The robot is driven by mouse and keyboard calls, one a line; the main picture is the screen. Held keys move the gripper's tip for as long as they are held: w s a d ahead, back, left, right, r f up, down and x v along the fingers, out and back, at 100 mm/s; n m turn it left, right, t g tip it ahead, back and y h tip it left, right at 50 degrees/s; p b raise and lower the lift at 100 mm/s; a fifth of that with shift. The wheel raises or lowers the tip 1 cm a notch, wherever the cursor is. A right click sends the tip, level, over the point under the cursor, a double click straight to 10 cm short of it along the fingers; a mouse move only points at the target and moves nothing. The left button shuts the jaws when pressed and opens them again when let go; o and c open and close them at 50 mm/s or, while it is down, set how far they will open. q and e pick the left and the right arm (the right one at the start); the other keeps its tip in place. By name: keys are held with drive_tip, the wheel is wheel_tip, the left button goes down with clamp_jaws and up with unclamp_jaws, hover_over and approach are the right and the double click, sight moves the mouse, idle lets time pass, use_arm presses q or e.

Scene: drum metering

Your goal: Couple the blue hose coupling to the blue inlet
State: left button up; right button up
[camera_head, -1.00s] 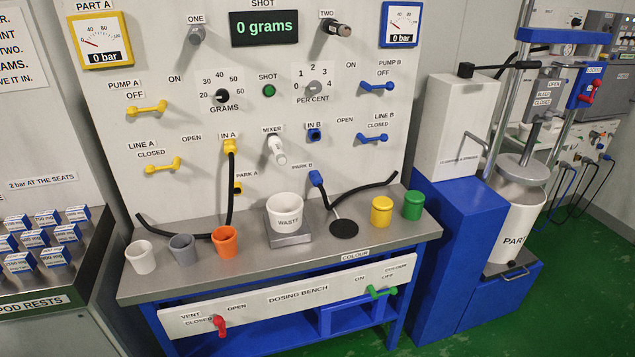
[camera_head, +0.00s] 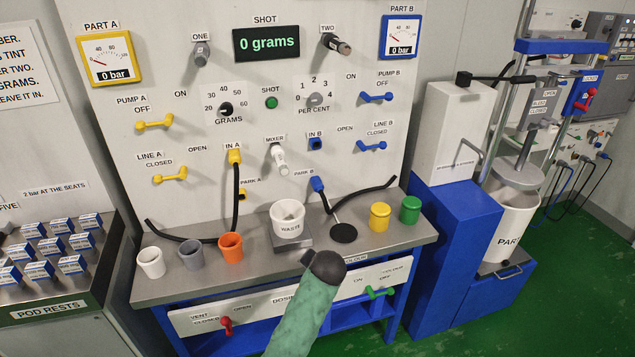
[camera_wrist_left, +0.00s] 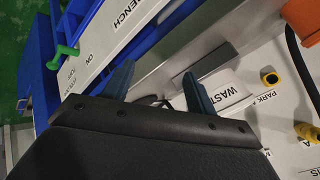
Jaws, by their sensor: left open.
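The blue hose coupling (camera_head: 317,184) sits at the PARK B spot on the panel, with a black hose curving down from it to the right over the bench top. The blue inlet (camera_head: 315,144), labelled IN B, is above it and looks empty. My left gripper (camera_wrist_left: 155,87) shows in the left wrist view, fingers apart with nothing between them, near the bench front and the WASTE label. The coupling and the blue inlet are not visible there. One of my green arm links rises from the bottom of the head view; no fingers show on it. My right gripper is not in view.
The waste cup (camera_head: 288,219) stands on a scale below the panel, beside a black disc (camera_head: 343,233). Yellow (camera_head: 380,216) and green (camera_head: 410,210) pots stand right. The yellow coupling (camera_head: 234,157) is at IN A. The orange cup (camera_head: 230,247) is left.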

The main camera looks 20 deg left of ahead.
use_arm(q)
drive_tip(key=w+a+r+m+t+y+p, duration=0.3)
drive_tip(key=w+r+m, duration=0.4)
drive_tip(key=w, duration=0.7)
drive_tip(key=w+m+t+y, duration=0.1)
drive_tip(key=w+m, duration=0.1)
drive_tip(key=m, duration=0.4)
drive_tip(key=w+m+t, duration=0.2)
drive_tip(key=w+m, duration=0.1)
drive_tip(key=m, duration=0.3)
drive_tip(key=w+f+m+t+y, duration=0.1)
drive_tip(key=w+m+t, duration=0.1)
drive_tip(key=m, duration=0.4)
drive_tip(key=shift+w+d+f+y, duration=0.1)
drive_tip(key=shift+w+d+y, duration=0.15)
drive_tip(key=shift+w+y, duration=0.05)
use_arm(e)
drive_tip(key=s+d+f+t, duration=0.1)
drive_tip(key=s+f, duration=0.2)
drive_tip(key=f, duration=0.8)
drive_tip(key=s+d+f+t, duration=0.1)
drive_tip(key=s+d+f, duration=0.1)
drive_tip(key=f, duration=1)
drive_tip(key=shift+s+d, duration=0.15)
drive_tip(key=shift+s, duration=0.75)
use_arm(q)
drive_tip(key=shift+b, duration=0.3)
